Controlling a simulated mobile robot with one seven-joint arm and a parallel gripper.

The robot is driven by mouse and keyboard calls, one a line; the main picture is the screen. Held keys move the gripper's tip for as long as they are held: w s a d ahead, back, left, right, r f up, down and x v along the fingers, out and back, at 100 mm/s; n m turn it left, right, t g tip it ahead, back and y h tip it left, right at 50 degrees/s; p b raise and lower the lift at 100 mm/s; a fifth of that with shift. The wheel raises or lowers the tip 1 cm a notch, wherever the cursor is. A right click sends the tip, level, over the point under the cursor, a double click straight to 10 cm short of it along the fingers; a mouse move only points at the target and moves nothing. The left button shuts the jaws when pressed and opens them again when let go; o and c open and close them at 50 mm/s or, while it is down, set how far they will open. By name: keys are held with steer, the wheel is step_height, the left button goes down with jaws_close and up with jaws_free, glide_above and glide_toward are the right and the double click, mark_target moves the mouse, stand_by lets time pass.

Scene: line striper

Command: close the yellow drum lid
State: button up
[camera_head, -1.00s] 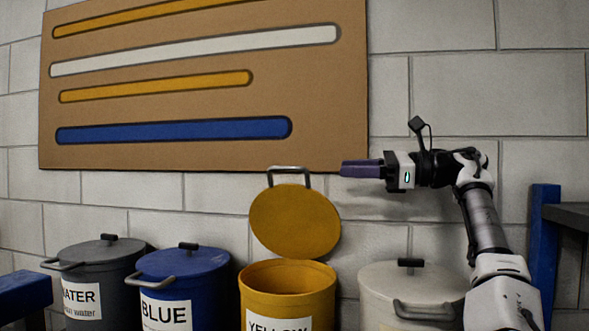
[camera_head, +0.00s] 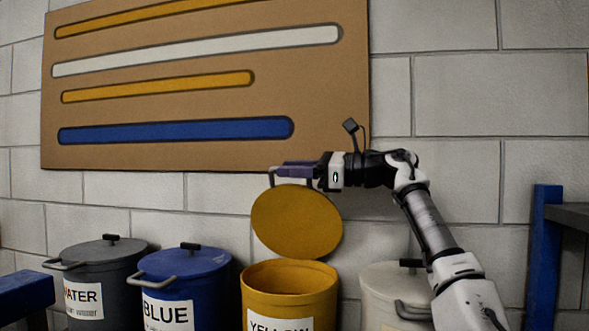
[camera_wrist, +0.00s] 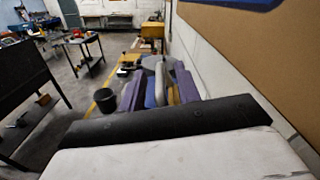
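The yellow drum (camera_head: 290,284) stands with its mouth open in the head view. Its round yellow lid (camera_head: 297,222) is raised upright behind the mouth, with a grey bar handle (camera_head: 271,178) at its top edge. My gripper (camera_head: 292,169) is level with this handle, coming from the right; its purple fingers overlap the handle in the picture and hide most of it. I cannot tell whether they touch it. In the wrist view, the two purple fingers of my gripper (camera_wrist: 160,88) are spread with a gap between them.
A blue drum (camera_head: 190,280) and a dark grey drum (camera_head: 105,262) stand left of the yellow one, both lidded. A white drum (camera_head: 385,280) stands at right under my arm. A brown board (camera_head: 200,100) with painted stripes hangs on the block wall close behind.

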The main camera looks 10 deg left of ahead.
jaws_close()
